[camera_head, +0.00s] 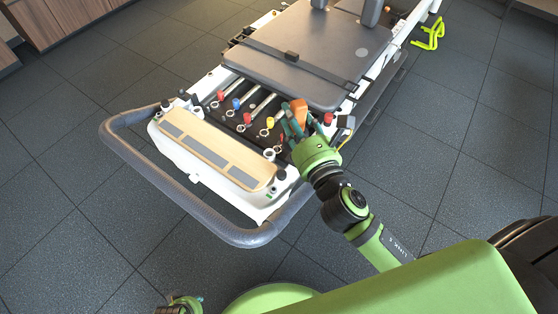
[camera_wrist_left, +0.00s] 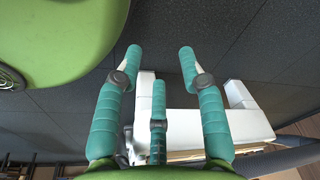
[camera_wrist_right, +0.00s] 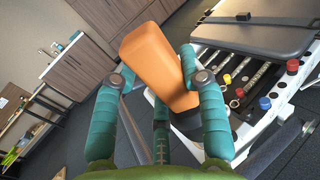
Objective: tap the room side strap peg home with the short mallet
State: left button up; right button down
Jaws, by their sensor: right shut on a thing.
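The short mallet's orange head (camera_head: 299,112) stands up between the teal fingers of my right gripper (camera_head: 297,124), which is shut on it. In the right wrist view the orange block (camera_wrist_right: 158,66) is tilted between the fingers (camera_wrist_right: 157,80); its handle is hidden. My right gripper is over the near right corner of the reformer's spring end. A red-topped knob (camera_head: 328,118) is just right of the fingers; I cannot tell whether it or another is the room side strap peg. My left gripper (camera_wrist_left: 160,65) is open and empty, partly visible low in the head view (camera_head: 185,303).
The reformer's padded carriage (camera_head: 310,68) lies beyond the springs, which have coloured knobs and rings. A wooden footplate (camera_head: 205,148) and a grey rounded bar (camera_head: 120,150) are at the near end. Yellow-green handles (camera_head: 430,35) lie on the floor.

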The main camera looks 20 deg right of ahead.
pick_arm(q)
jog(key=w+d+r+t+h+b, duration=0.1)
jog(key=w+d+r+t+b, duration=0.3)
jog(key=w+r+b, duration=0.5)
jog(key=w+d+r+t+h+b, duration=0.1)
jog(key=w+d+r+t+b, duration=0.1)
jog(key=w+r+t+b, duration=0.65)
jog(key=d+r+m+t+h, duration=0.1)
jog(key=d+r+t+h, duration=0.1)
jog(key=r, duration=0.4)
jog(key=d+r+m+t+h+b, duration=0.1)
jog(key=r+t+h, duration=0.1)
jog(key=r, duration=0.4)
jog(key=shift+s+d+r+t, duration=0.35)
jog(key=shift+t, duration=0.1)
pick_arm(e)
jog(key=w+f, duration=0.4)
jog(key=f, duration=0.6)
jog(key=w+f+n+y, duration=0.1)
jog(key=w+f, duration=0.4)
jog(key=f, duration=0.5)
jog(key=shift+a, duration=0.3)
pick_arm(q)
jog(key=shift+f, duration=0.1)
